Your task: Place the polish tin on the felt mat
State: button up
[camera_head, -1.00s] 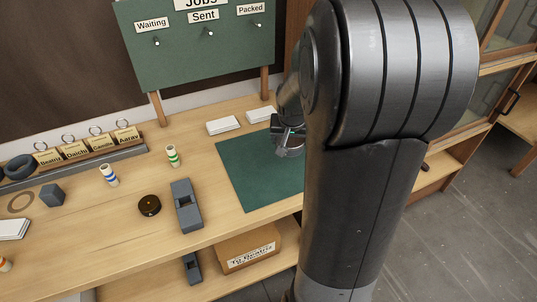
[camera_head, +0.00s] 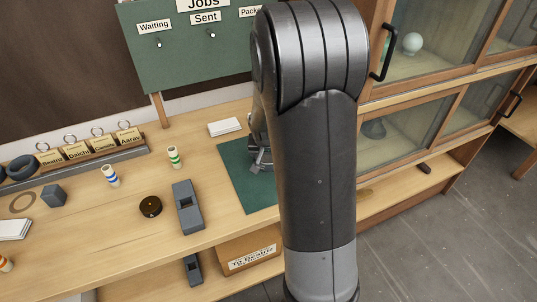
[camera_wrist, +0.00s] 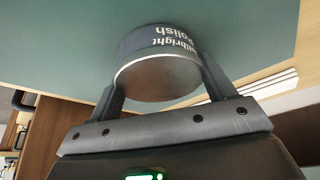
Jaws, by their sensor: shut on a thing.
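The polish tin (camera_wrist: 158,68) is a round tin with a dark label reading "Polish" and a bare metal end. It shows upside down in the wrist view, between the fingers of my gripper (camera_wrist: 162,84), which is shut on it. The green felt mat (camera_wrist: 60,50) fills the background behind the tin; whether the tin touches it I cannot tell. In the head view my gripper (camera_head: 262,160) is over the felt mat (camera_head: 236,170). My arm hides the mat's right part and the tin there.
Left of the mat, a grey block with a recess (camera_head: 187,207), a dark round object (camera_head: 150,206) and striped spools (camera_head: 174,157) stand on the bench. White cards (camera_head: 224,127) lie behind the mat. A glass-fronted cabinet (camera_head: 420,100) stands to the right.

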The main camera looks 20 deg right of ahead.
jog(key=o, duration=1.1)
jog(key=shift+f, duration=0.1)
jog(key=shift+c, duration=0.2)
jog(key=v, duration=1.2)
jog(key=s+a+r+n+y, duration=0.1)
jog(key=s+a+r+n, duration=0.2)
jog(key=s, duration=0.7)
jog(key=s+a+r+n+t+y, duration=0.1)
jog(key=s+a+r+n, duration=0.1)
jog(key=s+a+r, duration=0.5)
jog(key=s+r, duration=0.1)
jog(key=s, duration=0.3)
jog(key=shift+n+t, duration=0.3)
jog(key=shift+n, duration=0.1)
